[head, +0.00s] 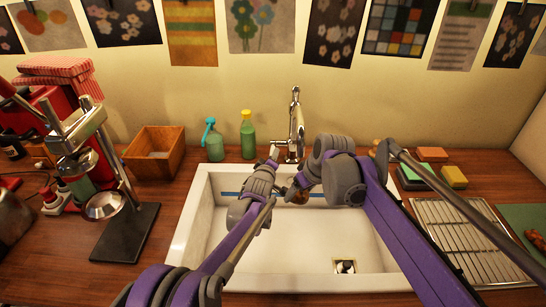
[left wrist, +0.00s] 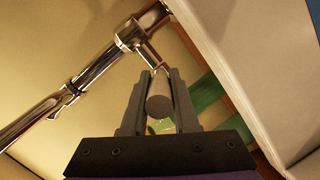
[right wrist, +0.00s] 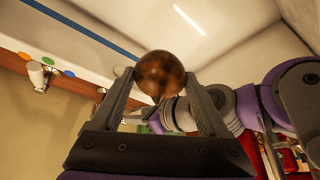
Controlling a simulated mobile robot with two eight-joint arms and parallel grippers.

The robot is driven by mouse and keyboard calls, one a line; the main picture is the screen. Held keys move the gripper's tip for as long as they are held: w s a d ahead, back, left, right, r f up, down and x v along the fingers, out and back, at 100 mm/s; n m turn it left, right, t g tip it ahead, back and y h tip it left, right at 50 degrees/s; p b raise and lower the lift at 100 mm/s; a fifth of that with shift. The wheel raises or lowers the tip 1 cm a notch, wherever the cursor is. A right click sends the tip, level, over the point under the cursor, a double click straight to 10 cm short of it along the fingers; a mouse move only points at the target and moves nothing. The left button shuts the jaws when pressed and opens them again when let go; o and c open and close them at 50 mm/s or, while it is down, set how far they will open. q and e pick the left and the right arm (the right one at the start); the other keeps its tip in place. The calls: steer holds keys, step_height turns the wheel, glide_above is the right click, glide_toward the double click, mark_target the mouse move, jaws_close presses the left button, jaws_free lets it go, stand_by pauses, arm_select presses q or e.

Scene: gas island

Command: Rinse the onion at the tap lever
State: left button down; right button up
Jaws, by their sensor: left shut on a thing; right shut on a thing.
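The chrome tap (head: 296,125) stands at the back rim of the white sink (head: 290,262). It also shows in the left wrist view (left wrist: 92,77). My left gripper (head: 273,153) is shut on the tap lever, whose grey cylindrical end (left wrist: 159,97) sits between its fingers. The brown, round onion (right wrist: 160,74) is held between the fingertips of my right gripper (right wrist: 162,85). In the head view the onion (head: 301,197) is inside the sink area, below the tap, partly hidden by my right wrist. I cannot make out a water stream.
A teal soap bottle (head: 213,143) and a green bottle (head: 248,137) stand behind the sink's left corner. A wooden box (head: 154,153) and a metal press (head: 90,150) are further left. Sponges (head: 453,177) and a wire rack (head: 460,235) lie right. The sink bottom is clear around its drain (head: 345,267).

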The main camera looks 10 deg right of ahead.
stand_by(0.8)
arm_select(q)
steer(key=shift+w+r+g+y, duration=0.15)
steer(key=shift+r+g+y, duration=0.35)
steer(key=shift+r+g, duration=0.45)
steer(key=shift+f, duration=0.1)
steer(key=c, duration=0.7)
jaws_free()
step_height(320, 180, up, 10)
